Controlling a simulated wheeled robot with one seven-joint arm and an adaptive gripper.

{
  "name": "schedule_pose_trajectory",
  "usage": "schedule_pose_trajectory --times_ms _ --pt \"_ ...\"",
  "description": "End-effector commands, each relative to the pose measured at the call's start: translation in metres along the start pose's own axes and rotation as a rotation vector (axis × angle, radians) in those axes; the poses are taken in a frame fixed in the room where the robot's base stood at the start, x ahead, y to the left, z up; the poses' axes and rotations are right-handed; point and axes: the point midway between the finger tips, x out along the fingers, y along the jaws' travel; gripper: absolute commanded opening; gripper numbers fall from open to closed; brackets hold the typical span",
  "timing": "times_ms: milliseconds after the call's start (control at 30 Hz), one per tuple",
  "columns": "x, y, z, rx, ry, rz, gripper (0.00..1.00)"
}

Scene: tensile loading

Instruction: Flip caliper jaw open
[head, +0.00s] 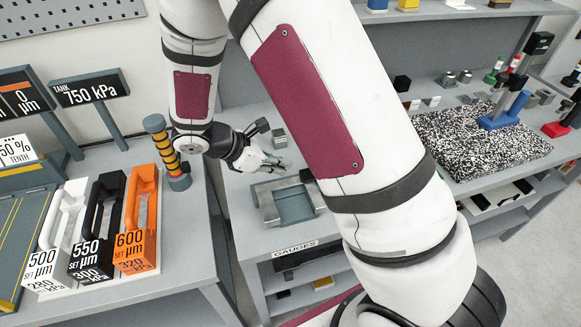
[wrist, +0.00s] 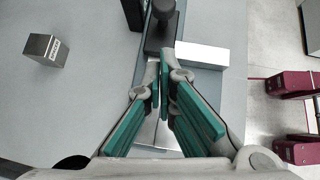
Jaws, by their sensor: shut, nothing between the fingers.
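A grey fixture with pale metal bars around a blue-grey bed (head: 295,206), which looks like the caliper, sits on the gauges bench. My gripper (head: 279,166) is just behind and above it, toward its far left side. In the wrist view my gripper (wrist: 161,68) has its green-padded fingers together with nothing between them. Just beyond the fingertips is a dark part with a round knob (wrist: 163,9), probably the caliper jaw. I cannot tell whether the fingertips touch it. A pale block (wrist: 202,56) lies right of it. My arm covers the fixture's right side in the head view.
The left bench holds white, black and orange handled blocks (head: 137,222) and a striped post (head: 159,142). A speckled slab (head: 480,140) lies right.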

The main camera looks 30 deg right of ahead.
Motion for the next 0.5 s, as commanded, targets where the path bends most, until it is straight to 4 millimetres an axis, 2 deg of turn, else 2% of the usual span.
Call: schedule_pose_trajectory --times_ms 33,200,333,500 --pt "-0.012 0.002 -0.003 -0.002 0.004 0.008 0.0" --pt "-0.041 0.002 -0.003 -0.003 0.003 0.006 0.0" --pt "-0.054 0.001 -0.002 -0.003 0.002 0.004 0.0" --pt "-0.06 0.0 -0.002 -0.003 0.003 0.002 0.0"
